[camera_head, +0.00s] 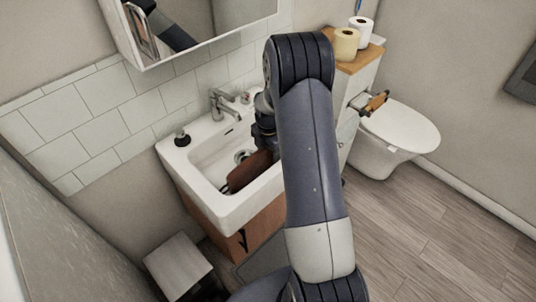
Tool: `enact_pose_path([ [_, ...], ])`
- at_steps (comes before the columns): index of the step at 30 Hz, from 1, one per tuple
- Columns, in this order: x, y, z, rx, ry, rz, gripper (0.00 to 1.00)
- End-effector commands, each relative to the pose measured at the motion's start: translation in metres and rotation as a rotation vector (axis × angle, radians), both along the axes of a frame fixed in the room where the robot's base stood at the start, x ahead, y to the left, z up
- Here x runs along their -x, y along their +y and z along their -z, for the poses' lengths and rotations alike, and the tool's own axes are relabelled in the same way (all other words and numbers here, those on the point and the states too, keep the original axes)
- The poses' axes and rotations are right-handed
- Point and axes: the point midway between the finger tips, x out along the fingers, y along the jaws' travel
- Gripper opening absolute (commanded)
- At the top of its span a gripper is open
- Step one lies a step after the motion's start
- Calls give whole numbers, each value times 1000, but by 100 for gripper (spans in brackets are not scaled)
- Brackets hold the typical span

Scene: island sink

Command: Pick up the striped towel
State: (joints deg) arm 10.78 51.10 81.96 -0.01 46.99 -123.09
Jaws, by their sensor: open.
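A reddish-brown piece (250,171) with a dark edge lies in the basin of the white sink (222,213). It may be the towel, but I cannot make out stripes on it. My arm reaches over the sink from the front, and its dark wrist (264,132) points down into the right part of the basin. My gripper (240,186) is open, low in the basin, close to the brown piece. Its fingers are mostly hidden, and I cannot tell whether they touch the piece.
A chrome faucet (222,103) and a dark-topped soap dispenser (182,137) stand on the sink's rear rim. A mirror cabinet (200,30) hangs above. A toilet (400,125) and a ledge with paper rolls (346,44) are right. A pale box (178,265) stands left. Floor at right is clear.

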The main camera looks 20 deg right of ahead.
Motion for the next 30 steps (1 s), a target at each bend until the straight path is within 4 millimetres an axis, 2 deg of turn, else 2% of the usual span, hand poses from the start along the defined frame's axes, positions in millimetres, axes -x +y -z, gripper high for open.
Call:
enact_pose_path([
  [8, 0, 0, 3, 1, -1, 0, 57],
  [27, 0, 0, 2, 1, -1, 0, 5],
  [30, 0, 0, 2, 1, -1, 0, 4],
])
